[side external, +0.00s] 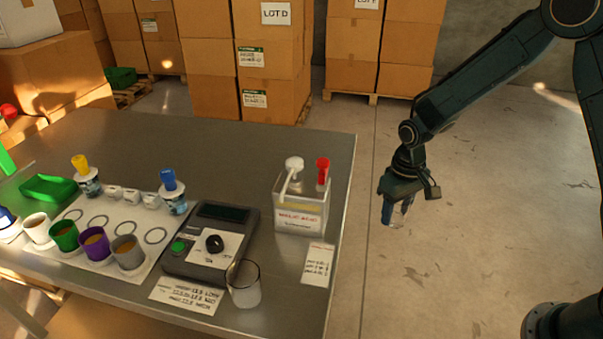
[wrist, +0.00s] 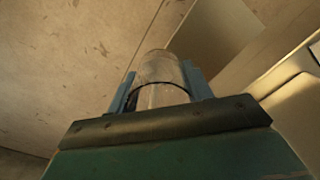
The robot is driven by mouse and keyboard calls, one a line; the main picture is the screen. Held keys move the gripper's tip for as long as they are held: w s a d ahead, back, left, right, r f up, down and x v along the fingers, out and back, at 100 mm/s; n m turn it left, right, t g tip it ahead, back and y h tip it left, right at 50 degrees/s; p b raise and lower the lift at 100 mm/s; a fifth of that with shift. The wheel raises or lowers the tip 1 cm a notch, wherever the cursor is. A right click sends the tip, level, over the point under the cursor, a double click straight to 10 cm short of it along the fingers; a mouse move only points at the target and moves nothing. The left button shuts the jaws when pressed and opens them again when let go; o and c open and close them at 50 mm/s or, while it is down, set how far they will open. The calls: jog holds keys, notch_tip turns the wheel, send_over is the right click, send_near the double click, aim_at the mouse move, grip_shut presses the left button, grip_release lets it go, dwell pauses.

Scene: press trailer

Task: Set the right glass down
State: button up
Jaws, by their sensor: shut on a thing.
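My gripper (side external: 396,212) hangs to the right of the table in the side external view, with the floor behind it. It is shut on a clear glass (wrist: 160,72), which shows between the two blue fingers in the wrist view. In the side external view the held glass is small and mostly hidden by the fingers. Another clear glass (side external: 244,290) with a dark rim stands upright on the table near its front right, beside the grey device. The table (side external: 290,150) is grey metal.
A grey device (side external: 210,243) with a dial and a green button stands left of the standing glass. Colored cups and bottles stand on a white mat (side external: 115,225). The table's back right is clear.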

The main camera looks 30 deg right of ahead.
notch_tip(320, 180, up, 27)
jog(key=s+a+n, duration=0.4)
jog(key=a+n, duration=0.7)
jog(key=a, duration=0.5)
jog(key=s+a+n, duration=0.4)
jog(key=a+n, duration=0.8)
jog(key=a, duration=0.3)
jog(key=f, duration=0.5)
jog(key=shift+w+f, duration=0.15)
jog(key=shift+w, duration=0.1)
jog(key=shift+m, duration=0.3)
notch_tip(320, 180, down, 16)
jog(key=shift+r, duration=0.15)
jog(key=shift+f, duration=1.95)
